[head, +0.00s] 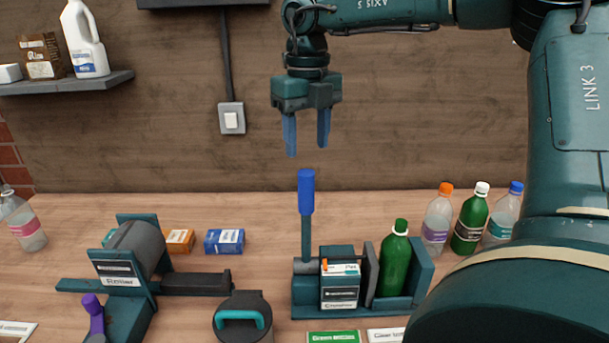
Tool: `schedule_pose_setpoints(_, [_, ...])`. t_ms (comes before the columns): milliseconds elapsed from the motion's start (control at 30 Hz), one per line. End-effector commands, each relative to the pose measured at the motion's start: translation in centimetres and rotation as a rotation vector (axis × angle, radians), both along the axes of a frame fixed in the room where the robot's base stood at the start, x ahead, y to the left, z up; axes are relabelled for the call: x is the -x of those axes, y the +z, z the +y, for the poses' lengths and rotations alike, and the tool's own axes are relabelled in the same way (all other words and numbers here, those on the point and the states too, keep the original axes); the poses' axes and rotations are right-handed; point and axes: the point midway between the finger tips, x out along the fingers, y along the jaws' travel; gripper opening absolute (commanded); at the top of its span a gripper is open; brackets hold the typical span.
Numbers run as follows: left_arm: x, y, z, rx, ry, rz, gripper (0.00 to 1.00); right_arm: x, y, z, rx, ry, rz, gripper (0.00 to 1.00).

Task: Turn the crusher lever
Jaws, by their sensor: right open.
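The crusher (340,300) stands on the table at centre right, a dark teal frame with a white label on its front. Its lever (306,195) stands upright at the left end, a teal rod with a blue handle on top. A green bottle (393,265) with a green cap stands in the crusher's right part. My right gripper (307,146) points down in the picture just above the blue handle. Its two blue fingers are apart, with nothing between them, and do not appear to touch the handle. My left gripper is not in view.
Several capped bottles (467,225) stand at right, partly behind my right arm. A teal machine (120,275) with a purple handle stands at left. A black lidded container (242,318) is in front. Small boxes (224,242) lie behind. A wall shelf (70,83) is at upper left.

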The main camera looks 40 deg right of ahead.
Motion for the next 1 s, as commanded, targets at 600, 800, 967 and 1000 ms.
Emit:
schedule_pose_setpoints(600, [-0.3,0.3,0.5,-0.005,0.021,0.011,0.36,0.0,-8.3,0.0,0.001,0.000,0.000,0.50])
schedule_pose_setpoints(800, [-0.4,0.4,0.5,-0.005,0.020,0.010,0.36,0.0,-8.4,0.0,0.000,-0.001,0.000,0.50])
schedule_pose_setpoints(967, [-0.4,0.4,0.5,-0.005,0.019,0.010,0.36,0.0,-8.3,0.0,0.000,-0.001,0.000,0.40])
schedule_pose_setpoints(1000, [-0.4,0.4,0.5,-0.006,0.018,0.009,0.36,0.0,-8.3,0.0,0.000,-0.001,0.000,0.36])
